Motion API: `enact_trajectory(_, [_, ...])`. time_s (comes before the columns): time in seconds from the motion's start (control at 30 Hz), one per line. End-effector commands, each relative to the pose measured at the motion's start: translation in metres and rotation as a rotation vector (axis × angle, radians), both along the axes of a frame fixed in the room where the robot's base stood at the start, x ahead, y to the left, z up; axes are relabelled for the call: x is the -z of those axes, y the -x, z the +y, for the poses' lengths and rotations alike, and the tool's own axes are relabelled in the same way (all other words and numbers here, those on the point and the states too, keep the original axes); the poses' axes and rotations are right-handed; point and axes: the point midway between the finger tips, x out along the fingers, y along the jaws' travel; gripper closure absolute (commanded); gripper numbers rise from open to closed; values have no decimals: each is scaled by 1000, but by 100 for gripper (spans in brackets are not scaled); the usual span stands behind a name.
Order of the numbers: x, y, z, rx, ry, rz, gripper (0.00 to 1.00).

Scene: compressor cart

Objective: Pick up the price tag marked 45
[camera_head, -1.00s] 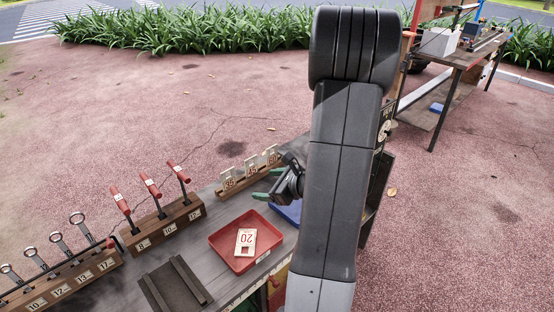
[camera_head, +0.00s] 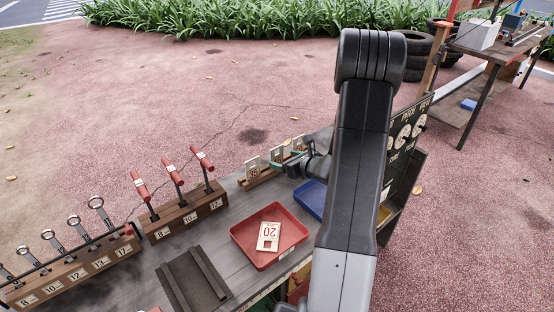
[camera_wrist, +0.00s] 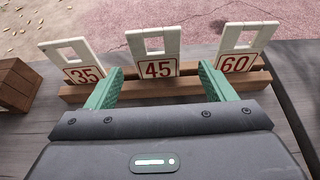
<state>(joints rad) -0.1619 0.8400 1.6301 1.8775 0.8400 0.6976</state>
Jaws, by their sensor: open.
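The price tag marked 45 (camera_wrist: 159,68) stands upright in a slotted wooden rack (camera_wrist: 185,87), between the tag marked 35 (camera_wrist: 85,74) on the left and the tag marked 60 (camera_wrist: 236,64) on the right. It is white with a square hole above the red number. My gripper (camera_wrist: 156,82) is open, its green fingers on either side of the 45 tag's lower part in the wrist view. In the head view the gripper (camera_head: 287,161) is at the rack and partly hides the tags.
A red tray (camera_head: 283,252) holding a tag marked 20 (camera_head: 268,236) sits on the bench. A blue tray (camera_head: 310,198) lies beside it, partly hidden by my arm. Wooden racks of red-handled tools (camera_head: 185,214) and wrenches (camera_head: 75,270) stand to the left.

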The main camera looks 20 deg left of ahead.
Motion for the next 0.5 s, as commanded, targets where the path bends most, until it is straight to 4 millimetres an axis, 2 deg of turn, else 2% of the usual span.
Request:
enact_trajectory(0.3, [15, -17, 36, -3, 0, 0, 24])
enact_trajectory(0.5, [17, -21, 42, -1, 0, 0, 24])
